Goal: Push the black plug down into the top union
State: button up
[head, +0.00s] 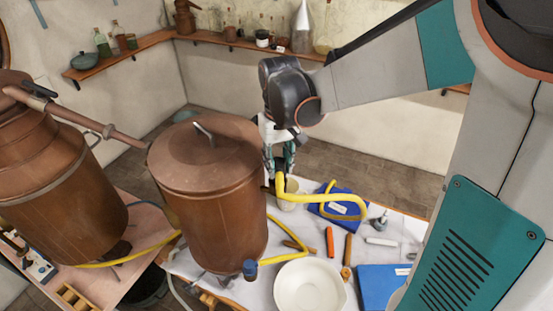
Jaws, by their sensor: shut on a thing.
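My gripper (279,164) points down just right of the upper part of the copper vessel (208,215). Its fingers are closed, and the upturned end of a yellow hose (320,198) appears directly under the fingertips, seemingly held between them. I cannot make out a black plug; any small part between the fingers is too small or hidden. The top union cannot be picked out. A blue fitting (250,269) shows low at the vessel's front right, with another yellow hose running from it.
A pale cup (288,190) stands below the gripper. The white-topped table holds a blue box (338,205), a white bowl (309,288), an orange stick (329,242) and a blue book (381,284). A second copper vessel (62,190) stands left, joined by a pipe.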

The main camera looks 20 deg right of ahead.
jog(key=shift+f+b, duration=1.25)
jog(key=shift+b, duration=0.05)
dwell(2.9)
jog(key=o, duration=1.2)
jog(key=shift+c, duration=0.2)
jog(key=shift+r, duration=0.1)
jog(key=shift+r+p, duration=2.2)
jog(key=shift+r, duration=1.25)
